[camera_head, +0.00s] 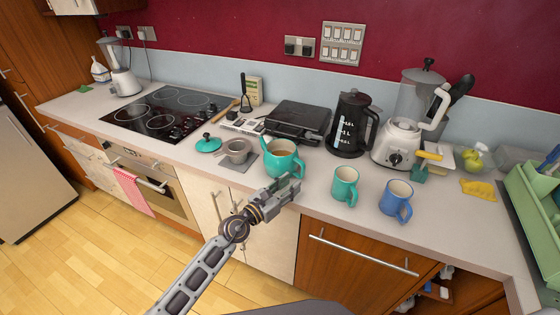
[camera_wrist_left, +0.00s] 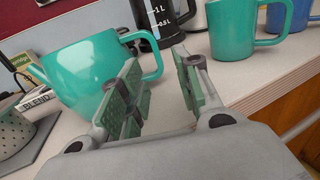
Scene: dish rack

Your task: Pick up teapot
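The teal teapot (camera_head: 280,164) stands upright and lidless on the counter near its front edge, with brown liquid inside. In the left wrist view the teapot (camera_wrist_left: 85,72) is at upper left, its looped handle facing right. A teal lid (camera_head: 208,145) lies on the counter left of it. My left gripper (camera_head: 287,187) is just in front of the teapot, at the counter edge. In the wrist view its fingers (camera_wrist_left: 157,60) are apart and empty, with the handle showing near the gap. I cannot tell whether the handle lies between them. My right gripper is not in view.
A teal mug (camera_head: 344,187) and a blue mug (camera_head: 395,202) stand to the right. A grey strainer cup (camera_head: 237,151) stands close left. A black kettle (camera_head: 351,125), a blender (camera_head: 401,130) and a dark flat appliance (camera_head: 297,120) are behind. A green dish rack (camera_head: 535,215) is at far right.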

